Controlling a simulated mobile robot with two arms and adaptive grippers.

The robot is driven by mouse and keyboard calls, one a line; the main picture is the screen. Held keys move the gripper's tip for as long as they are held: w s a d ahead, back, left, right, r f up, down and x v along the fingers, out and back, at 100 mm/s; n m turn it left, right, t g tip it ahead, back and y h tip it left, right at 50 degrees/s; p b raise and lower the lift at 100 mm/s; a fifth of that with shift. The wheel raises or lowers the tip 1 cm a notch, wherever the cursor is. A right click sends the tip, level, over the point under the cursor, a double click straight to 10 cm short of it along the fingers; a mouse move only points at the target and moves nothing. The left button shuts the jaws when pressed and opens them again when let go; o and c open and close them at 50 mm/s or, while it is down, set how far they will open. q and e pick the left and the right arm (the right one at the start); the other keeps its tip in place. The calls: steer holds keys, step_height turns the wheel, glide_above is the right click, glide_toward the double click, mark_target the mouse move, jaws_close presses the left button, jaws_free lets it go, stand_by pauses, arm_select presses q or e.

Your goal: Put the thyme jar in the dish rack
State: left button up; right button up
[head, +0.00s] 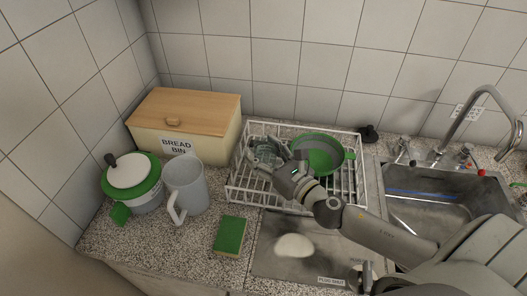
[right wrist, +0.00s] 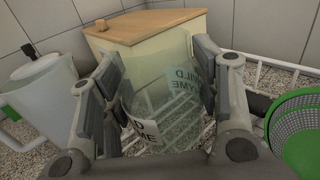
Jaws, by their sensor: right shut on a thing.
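The thyme jar (right wrist: 160,90) is clear glass with a white label that partly reads "WILD THYME". In the head view the jar (head: 266,152) is at the left part of the white wire dish rack (head: 236,190). My right gripper (head: 285,168) is shut on the jar; in the right wrist view its fingers (right wrist: 160,88) press on both sides of it. Rack wires show through the glass. I cannot tell whether the jar's base touches the rack. My left gripper is not in view.
A green colander (head: 322,155) sits in the rack's right part. Left are a bread bin (head: 185,148), a white-and-green pot (head: 132,182), a pale jug (head: 188,188) and a green sponge (head: 229,236). A white item (head: 294,246) lies in front. The sink (head: 435,195) is right.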

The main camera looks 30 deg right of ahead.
steer(key=shift+s+f, duration=0.1)
steer(key=shift+f, duration=0.25)
